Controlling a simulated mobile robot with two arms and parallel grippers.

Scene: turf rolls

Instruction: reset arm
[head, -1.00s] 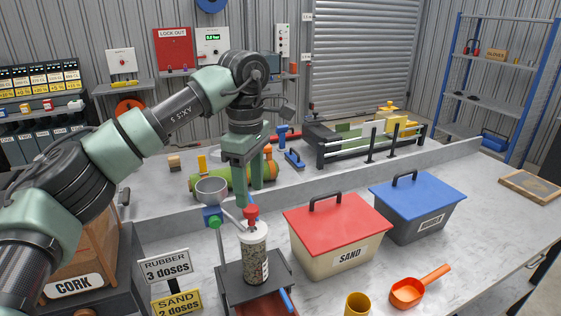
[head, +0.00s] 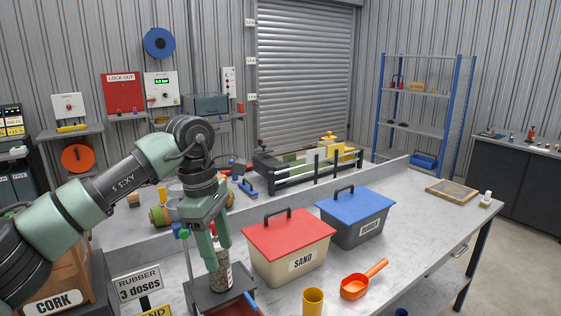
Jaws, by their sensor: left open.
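My left arm comes in from the left, with its green gripper (head: 216,250) pointing down over the bench. The fingers are open. They overlap the top of a clear bottle of granules (head: 221,276), which stands on a dark stand (head: 196,297). I cannot tell whether the fingers are around the bottle or in front of it. The bottle's upper part is mostly hidden. My right gripper is not in view.
The red-lidded SAND bin (head: 290,262) and blue-lidded bin (head: 357,230) stand right of the bottle.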

